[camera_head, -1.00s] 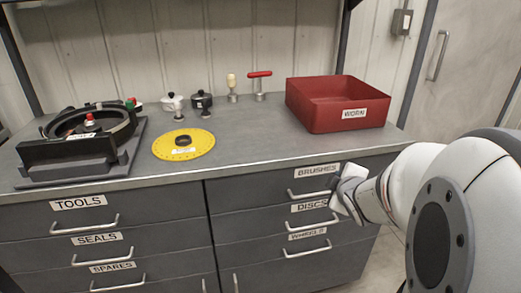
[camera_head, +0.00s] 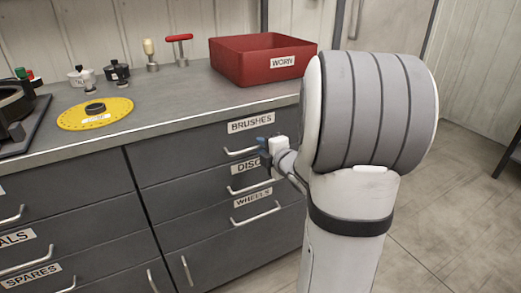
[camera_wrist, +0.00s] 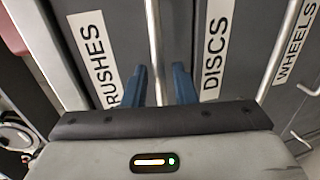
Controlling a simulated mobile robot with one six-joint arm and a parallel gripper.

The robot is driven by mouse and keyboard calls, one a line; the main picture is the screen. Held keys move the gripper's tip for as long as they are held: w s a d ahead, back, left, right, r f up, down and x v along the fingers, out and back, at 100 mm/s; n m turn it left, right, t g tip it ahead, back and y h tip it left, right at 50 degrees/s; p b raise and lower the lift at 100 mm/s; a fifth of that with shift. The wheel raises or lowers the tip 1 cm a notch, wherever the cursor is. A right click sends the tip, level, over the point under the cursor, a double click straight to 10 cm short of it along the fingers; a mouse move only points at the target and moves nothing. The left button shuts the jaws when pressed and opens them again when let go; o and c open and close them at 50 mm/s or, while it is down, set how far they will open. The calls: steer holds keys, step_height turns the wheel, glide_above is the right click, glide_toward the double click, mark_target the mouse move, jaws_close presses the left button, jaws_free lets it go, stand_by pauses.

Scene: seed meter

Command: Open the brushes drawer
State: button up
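The brushes drawer (camera_head: 185,157) is the top grey drawer of the right-hand stack and looks shut. Its label reads BRUSHES, and its bar handle (camera_head: 238,152) sits just below the label. My gripper (camera_head: 263,143) is at the right end of that handle, in front of the drawer face. In the wrist view, the blue fingers of my gripper (camera_wrist: 159,84) are apart, with the handle bar (camera_wrist: 154,45) running between them. Gaps show on both sides of the bar. How deep the bar lies between the fingers is hard to tell.
The discs drawer (camera_head: 170,201) and wheels drawer (camera_head: 180,235) lie below, with their own handles. On the worktop (camera_head: 180,105) are a red WORN bin (camera_head: 240,68) and a yellow disc (camera_head: 75,118). Open floor (camera_head: 440,215) lies to the right.

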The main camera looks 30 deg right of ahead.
steer(key=shift+w+f, duration=0.15)
steer(key=shift+w, duration=0.55)
jaws_close()
steer(key=shift+a, duration=0.1)
